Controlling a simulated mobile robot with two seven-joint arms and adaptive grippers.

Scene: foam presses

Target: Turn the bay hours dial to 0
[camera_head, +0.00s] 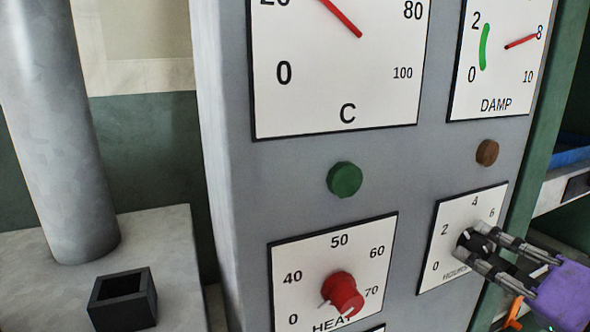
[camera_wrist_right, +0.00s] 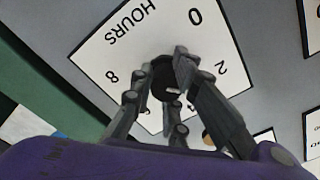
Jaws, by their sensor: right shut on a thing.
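The hours dial (camera_head: 449,248) is a white plate on the grey panel, at the lower right of the head view. It reads 0, 2, 4 and 6 around a dark knob (camera_head: 464,240). My right gripper (camera_head: 476,241) reaches in from the right and is shut on this knob. In the right wrist view, its fingers (camera_wrist_right: 162,76) close around the dark knob (camera_wrist_right: 166,92), with the plate's HOURS, 0, 2 and 8 showing around them. A small white mark shows on the knob, but the fingers hide much of it, so I cannot tell its setting. My left gripper is not in view.
Left of the hours dial is the HEAT dial (camera_head: 284,287) with a red knob (camera_head: 342,293). Above are a green button (camera_head: 344,179), a brown button (camera_head: 487,152), the C gauge (camera_head: 300,100) and the DAMP gauge (camera_head: 490,88). A dark open box (camera_head: 124,300) stands at the lower left.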

